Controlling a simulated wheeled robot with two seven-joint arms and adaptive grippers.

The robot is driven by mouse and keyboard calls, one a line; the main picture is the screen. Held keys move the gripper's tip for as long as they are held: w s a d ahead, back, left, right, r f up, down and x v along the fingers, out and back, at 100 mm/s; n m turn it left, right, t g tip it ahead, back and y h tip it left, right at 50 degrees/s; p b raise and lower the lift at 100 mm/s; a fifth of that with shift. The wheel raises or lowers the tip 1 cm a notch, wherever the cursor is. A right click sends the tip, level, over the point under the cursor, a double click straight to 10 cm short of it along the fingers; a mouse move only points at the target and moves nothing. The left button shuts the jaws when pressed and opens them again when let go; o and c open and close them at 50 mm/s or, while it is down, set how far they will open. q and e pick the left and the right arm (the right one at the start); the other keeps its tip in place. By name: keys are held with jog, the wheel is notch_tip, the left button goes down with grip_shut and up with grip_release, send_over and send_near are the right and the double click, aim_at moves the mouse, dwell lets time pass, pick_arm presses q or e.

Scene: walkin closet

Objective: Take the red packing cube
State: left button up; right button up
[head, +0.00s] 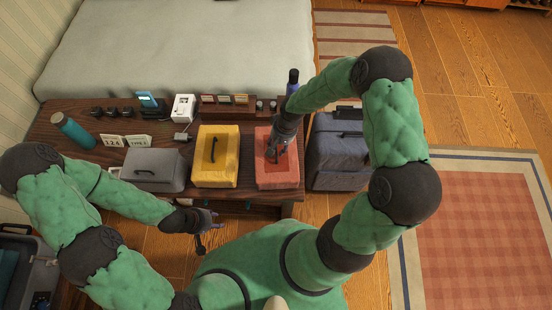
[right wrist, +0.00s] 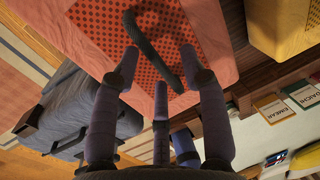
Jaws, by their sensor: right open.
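The red packing cube (head: 278,177) lies on the dark wooden bench, right of the yellow cube. In the right wrist view its red top (right wrist: 85,35) with a dotted mesh panel fills the upper part. Its dark curved handle (right wrist: 150,48) runs between my right fingertips in the picture. My right gripper (head: 276,153) is above the cube, pointing down, with fingers spread; it also shows in the right wrist view (right wrist: 160,65). I cannot tell whether a finger touches the handle. My left gripper (head: 213,228) is in front of the bench, away from the cube, fingers apart and empty.
A yellow cube (head: 217,143) and a grey cube (head: 158,178) sit to the left on the bench (head: 75,153). A dark blue-grey bag (head: 335,160) stands close on the right. A teal bottle (head: 72,132), small cards and boxes stand behind.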

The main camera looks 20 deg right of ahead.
jog(key=shift+w+a+f, duration=0.1)
jog(key=shift+f, duration=0.75)
jog(key=shift+r, duration=0.1)
grip_shut()
jog(key=shift+r, duration=0.1)
